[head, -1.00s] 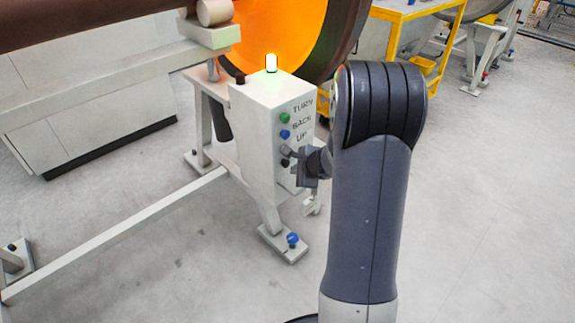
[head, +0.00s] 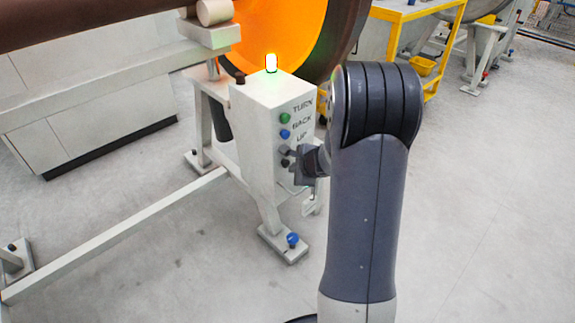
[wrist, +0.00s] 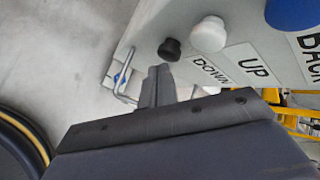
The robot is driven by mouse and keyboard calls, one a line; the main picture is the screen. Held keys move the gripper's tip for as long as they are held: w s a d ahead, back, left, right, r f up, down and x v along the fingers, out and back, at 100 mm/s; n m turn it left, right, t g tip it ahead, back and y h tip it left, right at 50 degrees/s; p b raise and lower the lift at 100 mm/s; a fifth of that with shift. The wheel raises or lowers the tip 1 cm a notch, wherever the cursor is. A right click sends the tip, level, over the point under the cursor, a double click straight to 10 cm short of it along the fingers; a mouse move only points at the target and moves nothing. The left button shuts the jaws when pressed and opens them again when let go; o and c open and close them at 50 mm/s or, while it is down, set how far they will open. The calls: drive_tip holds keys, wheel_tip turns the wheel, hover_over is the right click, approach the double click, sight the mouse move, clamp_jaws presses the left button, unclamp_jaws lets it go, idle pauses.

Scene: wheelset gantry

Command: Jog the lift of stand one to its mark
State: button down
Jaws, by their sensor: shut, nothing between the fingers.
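No lift mark is discernible.
An orange-faced wheel (head: 275,35) stands behind the box, with a brown axle (head: 90,18) at upper left. A low rail (head: 120,230) runs along the floor at left. A yellow cart (head: 400,15) stands behind at right. The floor at right is clear.

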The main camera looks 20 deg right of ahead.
drive_tip(key=shift+w+a, duration=0.2)
drive_tip(key=shift+w, duration=0.25)
idle(0.5)
drive_tip(key=shift+s, duration=0.1)
idle(1.6)
drive_tip(key=shift+s+d+b, duration=0.35)
drive_tip(key=shift+s+b, duration=0.05)
drive_tip(key=shift+s, duration=0.4)
drive_tip(key=s, duration=0.1)
drive_tip(key=s+d+b, duration=0.1)
drive_tip(key=s, duration=0.1)
drive_tip(key=s+b, duration=0.1)
drive_tip(key=shift+s+d, duration=0.35)
drive_tip(key=shift+w, duration=0.1)
idle(1.1)
